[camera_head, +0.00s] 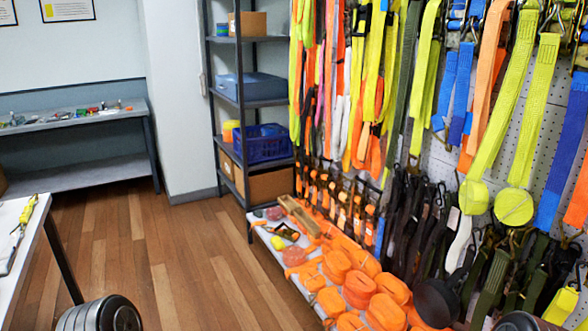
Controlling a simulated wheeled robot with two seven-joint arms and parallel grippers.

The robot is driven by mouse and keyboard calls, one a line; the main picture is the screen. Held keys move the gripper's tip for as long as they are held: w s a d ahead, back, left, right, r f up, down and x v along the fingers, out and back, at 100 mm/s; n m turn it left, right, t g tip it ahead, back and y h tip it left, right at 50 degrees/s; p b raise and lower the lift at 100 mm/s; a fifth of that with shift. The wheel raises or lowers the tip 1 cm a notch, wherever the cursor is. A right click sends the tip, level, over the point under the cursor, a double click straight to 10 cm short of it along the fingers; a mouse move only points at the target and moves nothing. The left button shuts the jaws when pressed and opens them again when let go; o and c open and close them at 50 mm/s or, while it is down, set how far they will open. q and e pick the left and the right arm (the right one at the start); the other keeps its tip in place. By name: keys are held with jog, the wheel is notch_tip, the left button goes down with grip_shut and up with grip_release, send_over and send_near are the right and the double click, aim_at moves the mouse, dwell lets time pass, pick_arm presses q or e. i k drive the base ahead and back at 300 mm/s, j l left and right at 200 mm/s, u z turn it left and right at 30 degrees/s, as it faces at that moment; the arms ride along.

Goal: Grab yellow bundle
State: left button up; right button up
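Two yellow straps hang from the pegboard wall at the right, each ending in a rolled yellow bundle: one roll (513,206) and another (474,196) to its left. A small yellow item (277,243) lies on the low white shelf among orange rolls. Another yellow piece (560,306) shows at the lower right edge. I cannot tell which of these is the yellow bundle of the task.
Several orange strap rolls (359,289) cover the low shelf. Dark straps (410,225) hang above it. A metal rack (242,105) holds a blue crate (264,144). A white table (14,222) stands at the left. The wooden floor (165,255) between is clear.

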aim_at(278, 244)
jog(key=i+j, duration=0.85)
jog(key=i, duration=0.3)
jog(key=i+u, duration=0.1)
jog(key=u, duration=0.45)
jog(key=i+l+u, duration=0.35)
jog(key=i, duration=0.3)
jog(key=i+l+u, duration=0.35)
jog(key=i, duration=0.25)
jog(key=i+l, duration=0.85)
jog(key=l, duration=0.1)
